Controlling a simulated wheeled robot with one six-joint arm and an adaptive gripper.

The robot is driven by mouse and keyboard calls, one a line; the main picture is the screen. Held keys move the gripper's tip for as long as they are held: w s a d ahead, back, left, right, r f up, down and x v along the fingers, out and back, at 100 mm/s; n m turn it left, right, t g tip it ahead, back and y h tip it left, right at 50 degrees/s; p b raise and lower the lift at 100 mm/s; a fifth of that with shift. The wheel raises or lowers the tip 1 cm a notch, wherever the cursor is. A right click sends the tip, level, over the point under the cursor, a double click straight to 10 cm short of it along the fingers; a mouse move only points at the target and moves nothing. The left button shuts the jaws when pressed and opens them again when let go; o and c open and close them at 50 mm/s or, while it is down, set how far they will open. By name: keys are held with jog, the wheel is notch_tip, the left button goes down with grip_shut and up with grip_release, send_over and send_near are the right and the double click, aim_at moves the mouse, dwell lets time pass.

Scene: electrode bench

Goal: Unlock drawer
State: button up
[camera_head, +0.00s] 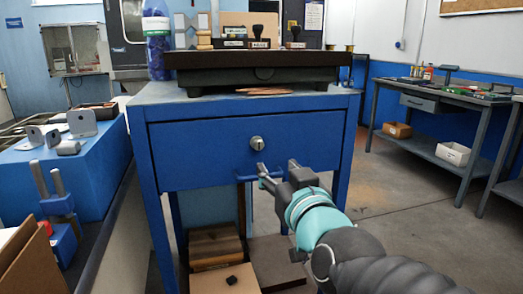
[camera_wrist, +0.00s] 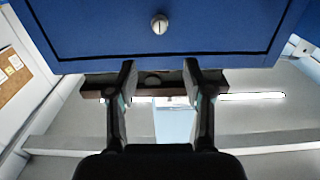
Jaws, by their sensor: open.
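The blue drawer (camera_head: 200,152) sits closed in the front of a blue bench. A round silver lock (camera_head: 257,143) is in the middle of its face. In the wrist view the drawer (camera_wrist: 100,30) fills the top, and the lock (camera_wrist: 159,24) shows a slot, beyond the fingertips and centred between them. My gripper (camera_head: 277,174) is just below and slightly right of the lock in the head view. In the wrist view my gripper (camera_wrist: 160,75) has its fingers apart with nothing between them. It appears apart from the lock.
A dark plate (camera_head: 260,62) on the bench top carries stamps. A blue bottle (camera_head: 157,45) stands left of it. Wooden boxes (camera_head: 215,246) lie under the bench. A blue block with metal brackets (camera_head: 80,160) is at left, and a grey workbench (camera_head: 440,105) at right.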

aim_at(259, 145)
jog(key=x, duration=1.3)
jog(key=shift+c, duration=0.2)
grip_shut()
